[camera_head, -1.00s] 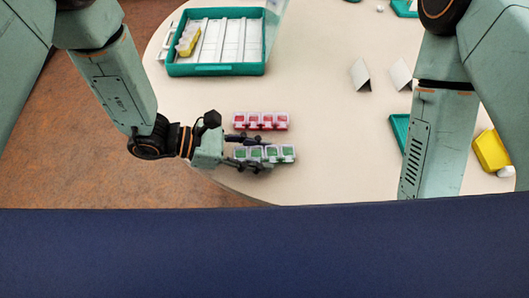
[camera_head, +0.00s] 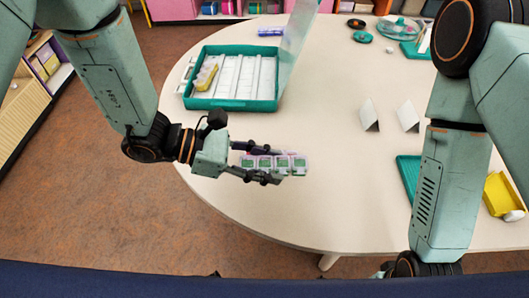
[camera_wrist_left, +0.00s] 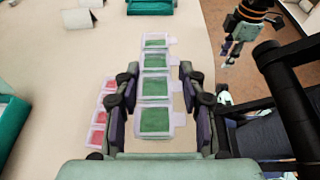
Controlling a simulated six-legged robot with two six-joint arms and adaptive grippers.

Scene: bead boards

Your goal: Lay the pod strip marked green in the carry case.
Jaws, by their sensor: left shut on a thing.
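My left gripper (camera_head: 270,165) is shut on the green-marked pod strip (camera_head: 288,164), a clear strip of pods with green squares. The strip also shows between the fingers in the left wrist view (camera_wrist_left: 154,88). It appears held above the table. A red-marked strip (camera_wrist_left: 104,112) lies below and beside it in the wrist view; in the head view it is mostly hidden behind the green one. The teal carry case (camera_head: 232,104) stands open farther back, with pale slots and a yellow strip (camera_head: 206,74) at its left. My right gripper is barely visible at the bottom right, its fingers unclear.
The case's clear lid (camera_head: 296,40) stands up at its right side. Two white folded cards (camera_head: 369,115) stand mid-table. A teal tray (camera_head: 408,176) and a yellow container (camera_head: 500,195) are at the right. The table between the strip and case looks clear.

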